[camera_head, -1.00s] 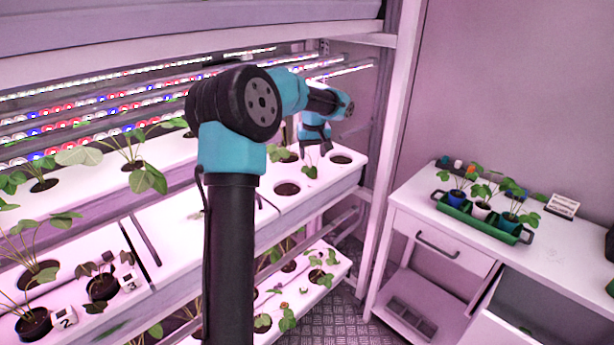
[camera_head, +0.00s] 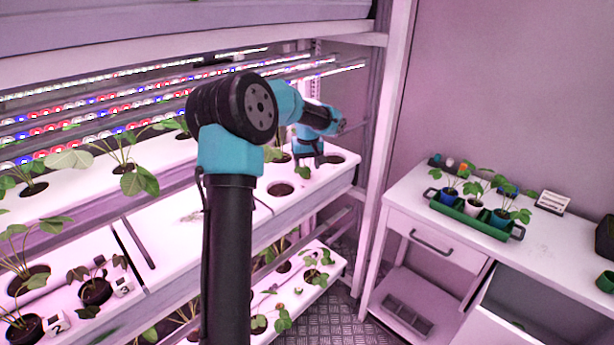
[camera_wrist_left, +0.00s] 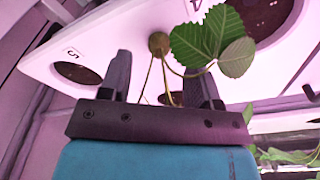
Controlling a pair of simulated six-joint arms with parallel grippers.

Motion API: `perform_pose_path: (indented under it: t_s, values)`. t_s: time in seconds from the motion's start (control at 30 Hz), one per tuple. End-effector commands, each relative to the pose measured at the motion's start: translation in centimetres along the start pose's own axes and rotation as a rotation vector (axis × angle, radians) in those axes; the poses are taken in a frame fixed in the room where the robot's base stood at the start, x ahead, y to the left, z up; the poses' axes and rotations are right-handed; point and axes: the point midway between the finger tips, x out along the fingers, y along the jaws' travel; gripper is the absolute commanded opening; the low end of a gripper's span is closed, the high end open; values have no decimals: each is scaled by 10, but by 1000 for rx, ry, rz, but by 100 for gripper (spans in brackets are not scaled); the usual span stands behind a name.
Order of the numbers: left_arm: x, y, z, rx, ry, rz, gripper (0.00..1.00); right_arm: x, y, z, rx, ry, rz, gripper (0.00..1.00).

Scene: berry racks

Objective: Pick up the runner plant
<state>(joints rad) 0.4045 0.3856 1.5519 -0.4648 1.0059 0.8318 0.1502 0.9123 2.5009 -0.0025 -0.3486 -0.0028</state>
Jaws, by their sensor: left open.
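My left gripper (camera_head: 307,160) is over the far right end of the white rack tray, close above a small leafy plant (camera_head: 303,172). In the left wrist view the gripper (camera_wrist_left: 160,82) is open, its two dark fingers apart. Thin stems of a plant with green leaves (camera_wrist_left: 205,42) run between the fingers, and a small brown round plug (camera_wrist_left: 158,43) sits just beyond the fingertips. Nothing is clamped. I cannot tell if the stems touch a finger. My right gripper is not in view.
The tray has open holes, one of them (camera_head: 282,189) near the gripper. A rack post (camera_head: 385,130) stands right of the arm. A bench on the right holds a green carrier (camera_head: 476,219) with several potted plants. Lower shelves carry more plants.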

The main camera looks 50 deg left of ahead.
Motion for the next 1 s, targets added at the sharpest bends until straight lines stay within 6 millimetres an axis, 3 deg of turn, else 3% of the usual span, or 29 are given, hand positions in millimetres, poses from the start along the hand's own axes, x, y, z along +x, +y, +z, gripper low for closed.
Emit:
perform_pose_path:
  t_s: [0.23,0.73,1.0]
  values:
    - [28,1,1,0,-1,-1,57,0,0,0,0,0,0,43]
    - [29,1,1,0,0,1,57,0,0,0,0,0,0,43]
    - [29,1,1,0,0,0,31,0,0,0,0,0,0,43]
